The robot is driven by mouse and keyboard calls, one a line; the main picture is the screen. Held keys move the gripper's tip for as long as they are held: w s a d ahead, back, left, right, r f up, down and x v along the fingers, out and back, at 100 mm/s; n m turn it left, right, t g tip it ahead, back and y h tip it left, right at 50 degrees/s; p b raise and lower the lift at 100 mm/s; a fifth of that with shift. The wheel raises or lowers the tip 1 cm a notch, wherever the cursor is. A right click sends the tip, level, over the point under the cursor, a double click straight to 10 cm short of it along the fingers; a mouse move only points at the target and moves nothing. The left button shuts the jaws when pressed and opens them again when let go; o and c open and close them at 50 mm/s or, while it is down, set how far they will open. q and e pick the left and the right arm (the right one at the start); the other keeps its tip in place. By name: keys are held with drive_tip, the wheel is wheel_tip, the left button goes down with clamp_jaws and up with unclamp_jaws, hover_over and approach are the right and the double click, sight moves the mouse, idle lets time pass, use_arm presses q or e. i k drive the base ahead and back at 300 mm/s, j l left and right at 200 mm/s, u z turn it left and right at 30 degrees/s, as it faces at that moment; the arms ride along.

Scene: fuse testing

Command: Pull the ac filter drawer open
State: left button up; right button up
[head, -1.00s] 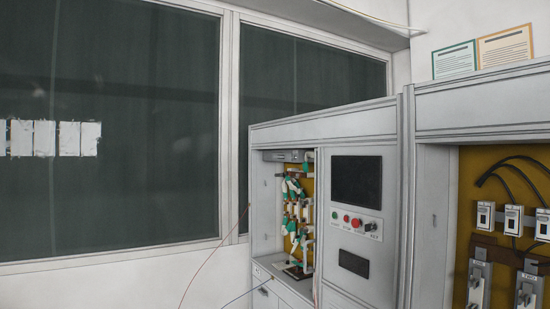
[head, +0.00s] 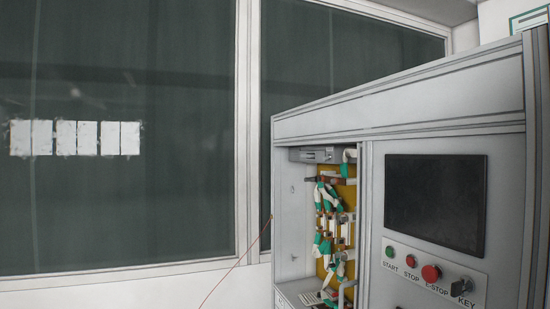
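A tall grey cabinet (head: 400,110) stands at the right of the head view. Its open bay (head: 291,215) holds green-and-white wired parts (head: 330,225) on a yellow back panel. A flat grey unit (head: 315,155) sits at the top of the bay; I cannot tell whether it is the ac filter drawer. The lower front of the cabinet is cut off by the bottom edge of the view. Neither of my grippers is in view.
A dark screen (head: 436,203) is on the cabinet front, above a panel (head: 432,272) with START, STOP, E-STOP and KEY controls. A large dark window (head: 120,210) fills the wall at left. A thin red wire (head: 238,262) runs down beside the cabinet.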

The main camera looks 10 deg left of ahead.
sight(307, 156)
drive_tip(key=i+j+u, duration=0.1)
drive_tip(key=i+u, duration=0.35)
drive_tip(key=i, duration=0.25)
drive_tip(key=i+l+u, duration=0.2)
drive_tip(key=i+u, duration=0.25)
drive_tip(key=i, duration=0.25)
